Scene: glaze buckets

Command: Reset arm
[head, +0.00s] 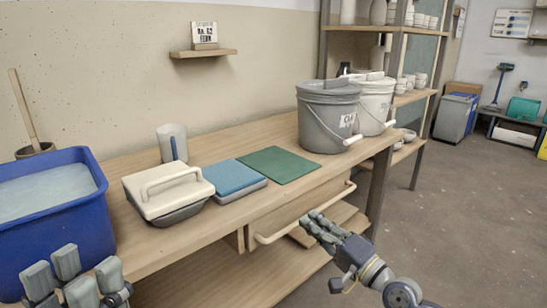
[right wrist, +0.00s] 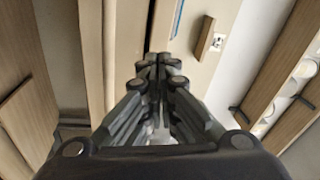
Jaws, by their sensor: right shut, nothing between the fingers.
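My right gripper (head: 312,221) is in front of the workbench, close by the long pale handle bar (head: 275,238) on the bench front; I cannot tell if they touch. In the right wrist view its fingers (right wrist: 158,62) come together with nothing between them. My left gripper (head: 75,272) is at the bottom left corner, in front of the blue tub, with its fingers spread apart and empty.
On the workbench (head: 235,148) are a blue tub (head: 95,207) of liquid, a white-lidded box (head: 165,187), blue and green pads, and two buckets (head: 327,115). Shelving stands behind at the right. The floor (head: 460,215) at right is clear.

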